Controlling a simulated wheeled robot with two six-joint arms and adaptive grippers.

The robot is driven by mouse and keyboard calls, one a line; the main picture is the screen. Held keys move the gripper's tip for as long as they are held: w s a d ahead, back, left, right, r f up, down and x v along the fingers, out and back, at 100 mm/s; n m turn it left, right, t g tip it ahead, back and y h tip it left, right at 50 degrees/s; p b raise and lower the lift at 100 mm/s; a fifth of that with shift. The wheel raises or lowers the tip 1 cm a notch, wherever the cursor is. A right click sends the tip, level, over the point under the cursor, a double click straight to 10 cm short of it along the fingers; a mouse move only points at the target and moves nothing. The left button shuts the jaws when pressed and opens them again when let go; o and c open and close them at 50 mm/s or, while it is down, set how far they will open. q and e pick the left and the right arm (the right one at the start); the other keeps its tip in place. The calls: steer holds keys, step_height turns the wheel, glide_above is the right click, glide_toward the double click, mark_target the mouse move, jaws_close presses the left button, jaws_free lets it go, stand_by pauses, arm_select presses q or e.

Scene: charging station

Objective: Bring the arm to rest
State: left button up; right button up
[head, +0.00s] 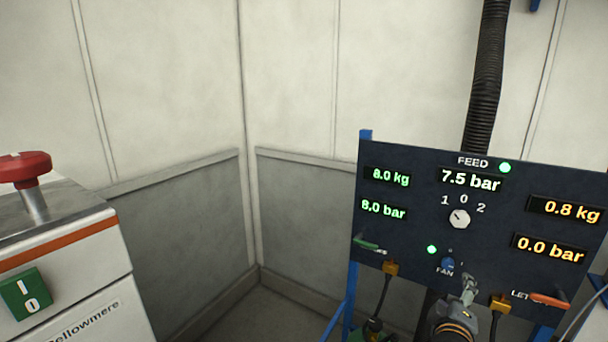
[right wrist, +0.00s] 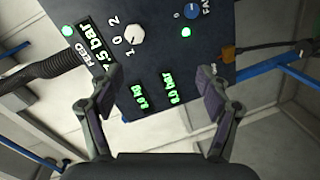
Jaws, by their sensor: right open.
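My right gripper (head: 468,285) shows small at the bottom right of the head view, in front of the lower part of a dark control panel (head: 405,240). In the right wrist view its two fingers (right wrist: 162,92) stand wide apart with nothing between them. The panel (right wrist: 165,65) shows beyond the fingertips, turned on its side, with its feed dial (right wrist: 134,35) and lit displays. I see no contact between the fingers and the panel. My left gripper is not in view.
A black corrugated hose (head: 486,80) rises above the panel, which stands on a blue frame (head: 347,300). A green lever (head: 368,244) and an orange lever (head: 550,300) sit low on it. A white cabinet with a red knob (head: 25,168) stands left. Between them is open space.

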steer(key=s+a+f+m+g+y, duration=0.3)
steer(key=s+a+f+g+y, duration=0.15)
steer(key=s+f, duration=0.7)
steer(key=s+a+f+m+g+y, duration=0.35)
steer(key=s+a+f+g, duration=0.25)
steer(key=s+f, duration=0.55)
step_height(320, 180, down, 28)
steer(key=s+d+g+b, duration=0.1)
steer(key=s+d+b, duration=0.15)
steer(key=b, duration=0.45)
arm_select(q)
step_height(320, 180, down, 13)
steer(key=b, duration=0.6)
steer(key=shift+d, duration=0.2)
arm_select(e)
steer(key=s+d+f, duration=0.1)
steer(key=s+f, duration=0.8)
steer(key=f, duration=0.3)
steer(key=s+f+g, duration=0.1)
steer(key=s+f, duration=0.8)
steer(key=f, duration=0.3)
steer(key=shift+s+d+f, duration=0.35)
steer(key=shift+s+d, duration=0.05)
